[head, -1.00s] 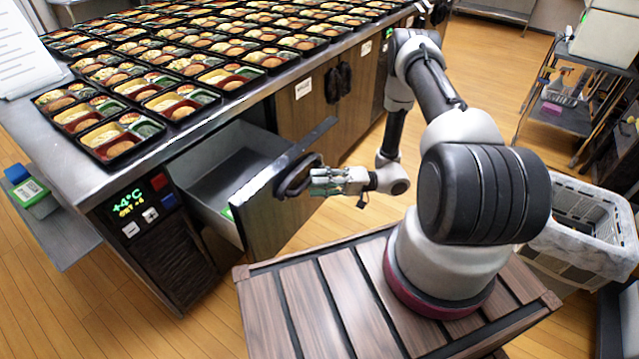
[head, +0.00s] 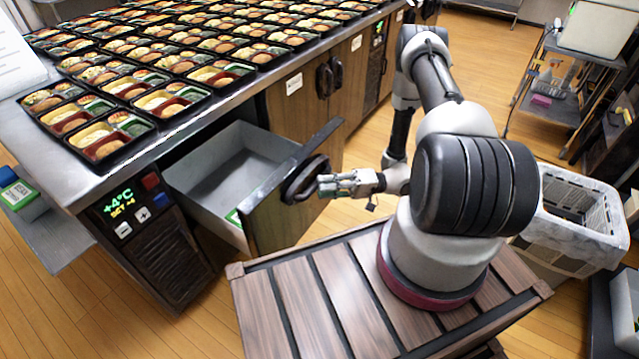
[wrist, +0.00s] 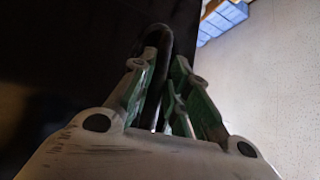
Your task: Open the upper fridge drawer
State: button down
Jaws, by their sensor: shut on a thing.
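The upper fridge drawer (head: 232,165) is pulled out from the counter and its grey inside shows; it looks mostly empty, with a green-and-white label near its front. Its wooden front (head: 272,213) carries a dark curved handle (head: 303,182). My gripper (head: 326,186) is at the handle, with its fingers shut on it. In the wrist view the dark handle bar (wrist: 160,60) runs up between the green-padded fingers (wrist: 165,95).
Bento trays (head: 108,135) cover the steel counter above the drawer. A temperature panel (head: 122,208) is left of the drawer. My wooden base top is close in front of the drawer. A white basket (head: 570,220) stands at the right.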

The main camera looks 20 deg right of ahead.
jog(key=shift+w+r, duration=0.1)
jog(key=shift+r, duration=0.15)
jog(key=c, duration=1.4)
grip_release()
jog(key=shift+o, duration=0.2)
jog(key=s+d+f, duration=0.1)
jog(key=s+d, duration=0.1)
jog(key=d, duration=1)
jog(key=shift+f, duration=0.4)
